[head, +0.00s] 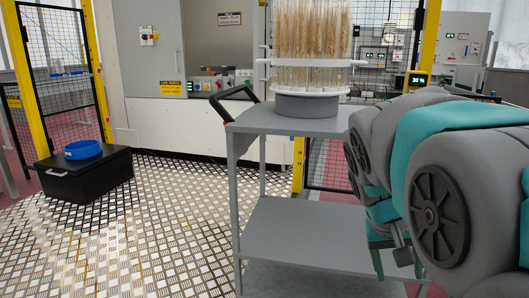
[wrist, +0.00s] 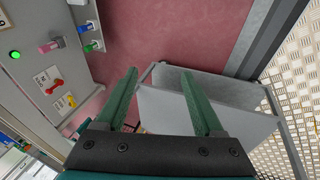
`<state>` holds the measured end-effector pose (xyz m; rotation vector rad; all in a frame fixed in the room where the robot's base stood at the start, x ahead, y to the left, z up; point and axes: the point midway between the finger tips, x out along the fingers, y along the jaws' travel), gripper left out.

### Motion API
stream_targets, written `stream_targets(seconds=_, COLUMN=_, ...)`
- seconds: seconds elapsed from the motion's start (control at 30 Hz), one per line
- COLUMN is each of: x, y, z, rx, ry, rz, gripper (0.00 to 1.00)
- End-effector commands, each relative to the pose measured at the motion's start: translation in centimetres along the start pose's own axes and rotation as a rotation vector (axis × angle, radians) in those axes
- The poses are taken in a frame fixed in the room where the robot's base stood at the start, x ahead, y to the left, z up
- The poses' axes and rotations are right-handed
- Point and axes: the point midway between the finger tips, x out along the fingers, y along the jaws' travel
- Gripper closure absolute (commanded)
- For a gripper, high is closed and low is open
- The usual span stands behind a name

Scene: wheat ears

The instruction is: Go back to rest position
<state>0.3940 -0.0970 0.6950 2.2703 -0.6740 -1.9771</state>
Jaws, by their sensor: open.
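My gripper (wrist: 159,72) is open in the wrist view, its two green fingers apart with nothing between them. In the head view my gripper (head: 398,268) hangs low at the right, partly hidden by my own grey and teal arm, beside the grey cart's right side. Several wheat ears (head: 310,28) stand upright in clear tubes in a round white rack with a grey base (head: 308,104). This rack stands on the top of the cart (head: 258,121). The tops of the wheat ears are cut off by the picture edge.
The cart also shows in the wrist view (wrist: 242,124), close beyond the fingers. A blue bowl (head: 83,149) sits on a black box (head: 86,178) at the left. A white machine (head: 160,112) stands behind. The metal floor (head: 150,235) left of the cart is clear.

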Motion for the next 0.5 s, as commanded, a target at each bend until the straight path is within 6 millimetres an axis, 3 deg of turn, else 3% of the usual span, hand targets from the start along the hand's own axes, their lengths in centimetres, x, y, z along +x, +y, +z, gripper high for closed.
stream_targets(seconds=0.03, x=0.5, y=-0.4, z=2.5, rx=-0.033, ry=-0.037, rz=-0.033, gripper=0.30)
stream_targets(seconds=0.3, x=3.6, y=-4.3, z=15.8, rx=-0.209, ry=-0.211, rz=-0.222, gripper=0.30)
stream_targets(seconds=0.4, x=4.1, y=-5.4, z=19.4, rx=-0.254, ry=-0.250, rz=-0.277, gripper=0.30)
stream_targets(seconds=0.5, x=4.5, y=-6.1, z=21.8, rx=-0.283, ry=-0.277, rz=-0.311, gripper=0.30)
